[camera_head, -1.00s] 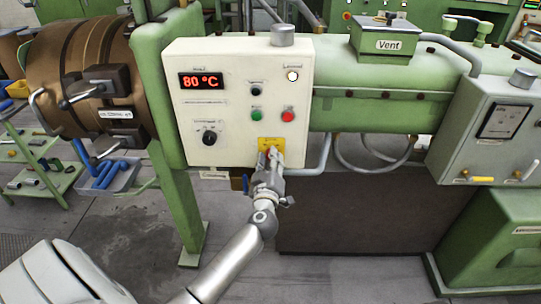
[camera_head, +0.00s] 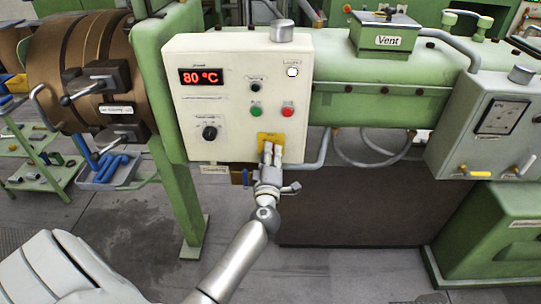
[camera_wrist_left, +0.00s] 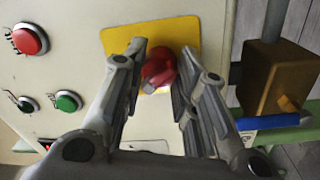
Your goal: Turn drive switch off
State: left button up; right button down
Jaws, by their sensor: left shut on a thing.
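The drive switch is a red rotary knob (camera_wrist_left: 158,70) on a yellow plate (camera_wrist_left: 118,39), low on the white control box (camera_head: 225,60). The yellow plate also shows in the head view (camera_head: 268,137), where the fingers hide the knob. My left gripper (camera_head: 271,150) reaches up to the plate from below. In the left wrist view its two fingers lie either side of the knob, shut on it. The knob's exact turn angle is hard to read. My right gripper is not in view.
The display (camera_head: 203,77) reads 80 °C. A wooden-coloured block and blue handle (camera_wrist_left: 280,125) sit close beside the box in the wrist view.

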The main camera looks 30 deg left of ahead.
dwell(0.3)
pick_arm(q)
jog(key=o, duration=1.1)
jog(key=shift+c, duration=0.2)
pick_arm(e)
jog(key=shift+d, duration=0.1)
pick_arm(q)
jog(key=v, duration=1.2)
